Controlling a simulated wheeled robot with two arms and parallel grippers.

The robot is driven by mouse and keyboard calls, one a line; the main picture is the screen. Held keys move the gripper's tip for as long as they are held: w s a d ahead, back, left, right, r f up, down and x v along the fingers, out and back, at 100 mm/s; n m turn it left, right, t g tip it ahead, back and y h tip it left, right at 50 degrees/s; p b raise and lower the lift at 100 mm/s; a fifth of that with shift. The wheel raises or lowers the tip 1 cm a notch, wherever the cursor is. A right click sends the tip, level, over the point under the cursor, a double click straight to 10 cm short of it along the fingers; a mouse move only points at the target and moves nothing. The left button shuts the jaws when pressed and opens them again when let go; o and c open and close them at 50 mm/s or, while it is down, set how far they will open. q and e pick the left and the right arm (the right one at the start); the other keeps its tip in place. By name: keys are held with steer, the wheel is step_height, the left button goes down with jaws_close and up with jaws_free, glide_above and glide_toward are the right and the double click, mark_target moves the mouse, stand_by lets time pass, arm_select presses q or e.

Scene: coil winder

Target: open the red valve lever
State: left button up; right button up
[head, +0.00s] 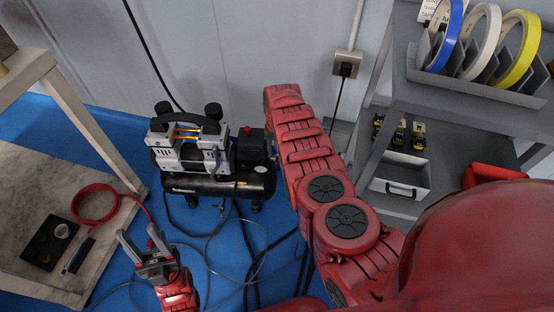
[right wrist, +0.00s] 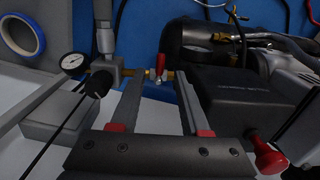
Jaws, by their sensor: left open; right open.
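The red valve lever (right wrist: 160,63) stands upright on a small brass fitting in the right wrist view. My right gripper (right wrist: 159,82) is open, its two fingers apart with the lever in line with the gap between them, near the fingertips. I cannot tell whether the lever is between the fingers or just beyond them. In the head view my right arm hides the lever and this gripper. The valve's compressor (head: 210,165) stands on the blue floor. My left gripper (head: 141,242) is open and empty at the lower left, apart from the compressor.
A black box (right wrist: 235,100) with a red knob (right wrist: 268,158) is close on the right of my right gripper; a gauge (right wrist: 73,62) is on the left. Loose hoses (head: 215,255) lie on the floor. A workbench (head: 40,190) is left, a grey shelf (head: 395,85) right.

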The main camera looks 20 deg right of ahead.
mark_target(277, 158)
step_height(277, 158, down, 2)
steer(key=shift+f+b, duration=0.1)
steer(key=shift+b, duration=0.4)
jaws_close()
